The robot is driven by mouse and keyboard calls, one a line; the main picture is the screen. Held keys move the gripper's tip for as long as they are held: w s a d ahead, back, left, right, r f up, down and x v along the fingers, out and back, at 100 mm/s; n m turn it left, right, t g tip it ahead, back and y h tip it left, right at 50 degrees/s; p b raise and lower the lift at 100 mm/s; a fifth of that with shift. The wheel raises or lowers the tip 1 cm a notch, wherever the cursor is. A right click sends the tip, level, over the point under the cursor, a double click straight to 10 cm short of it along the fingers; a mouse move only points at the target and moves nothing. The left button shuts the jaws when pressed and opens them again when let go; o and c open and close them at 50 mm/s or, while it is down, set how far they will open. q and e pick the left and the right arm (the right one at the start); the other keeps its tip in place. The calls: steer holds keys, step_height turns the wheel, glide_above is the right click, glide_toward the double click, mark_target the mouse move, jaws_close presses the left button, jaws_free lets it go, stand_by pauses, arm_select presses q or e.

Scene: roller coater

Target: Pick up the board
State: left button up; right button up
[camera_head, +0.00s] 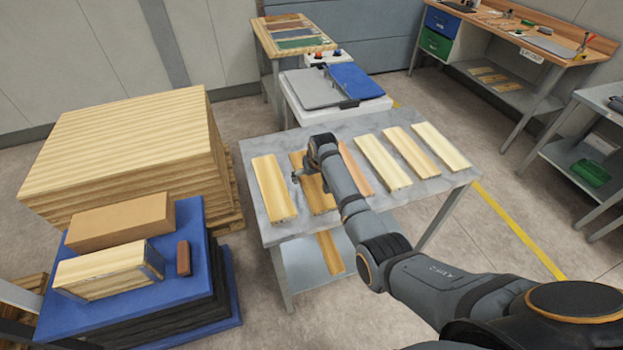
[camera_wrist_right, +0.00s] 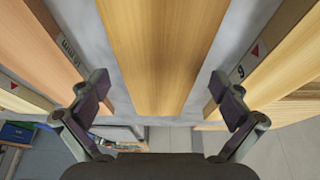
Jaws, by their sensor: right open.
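Several light wood boards lie in a row on the grey work table (camera_head: 410,198). My right gripper (camera_head: 298,177) is over the second board from the left (camera_head: 318,200), near its far half. In the right wrist view this board (camera_wrist_right: 162,50) runs between the open fingers of my right gripper (camera_wrist_right: 163,93), with a gap on each side. The gripper holds nothing. The leftmost board (camera_head: 272,190) lies beside it, and a darker board (camera_head: 356,170) lies on the other side, partly behind my arm. My left gripper is not in view.
Labelled neighbouring boards lie close to both fingers. Another board (camera_head: 329,252) is on the lower shelf. A blue platform with blocks (camera_head: 195,215) and a large wood stack (camera_head: 125,140) stand at left. A machine with a blue lid (camera_head: 355,82) stands behind the table.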

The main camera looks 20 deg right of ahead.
mark_target(312, 179)
steer(key=shift+r, duration=0.1)
steer(key=c, duration=1.4)
steer(key=shift+o, duration=0.2)
step_height(312, 179, up, 3)
steer(key=shift+w+f+b, duration=0.1)
steer(key=shift+b, duration=0.9)
steer(key=s+d+r+b, duration=0.2)
steer(key=s+d+r, duration=0.4)
steer(key=s+r, duration=0.4)
steer(key=s, duration=0.3)
steer(key=shift+d+b, duration=0.2)
steer(key=shift+b, duration=0.1)
